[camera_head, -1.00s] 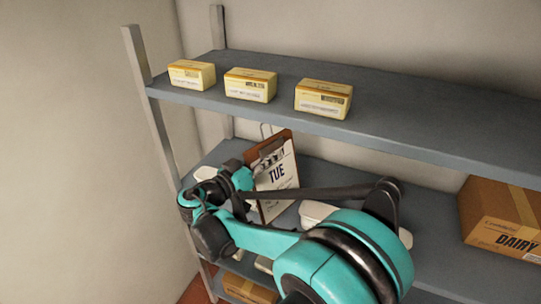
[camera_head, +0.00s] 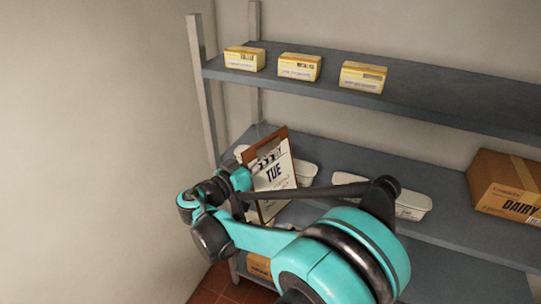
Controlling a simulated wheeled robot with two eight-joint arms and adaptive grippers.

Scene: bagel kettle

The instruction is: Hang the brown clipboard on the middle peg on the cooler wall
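The brown clipboard (camera_head: 272,172) is upright and slightly tilted, with a white sheet marked TUE facing me. It appears in front of the middle shelf, at the end of my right arm. My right gripper (camera_head: 240,182) is at the clipboard's left edge and seems shut on it, though the fingertips are partly hidden by the arm and the clipboard. The arm link crosses the clipboard's lower part. My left gripper is out of view. No peg shows in this view.
A grey shelf rack (camera_head: 440,105) fills the right side, with several yellow boxes (camera_head: 300,67) on top. White tubs (camera_head: 410,204) and a cardboard DAIRY box (camera_head: 505,185) stand on the middle shelf. The bare wall (camera_head: 90,130) at left is clear.

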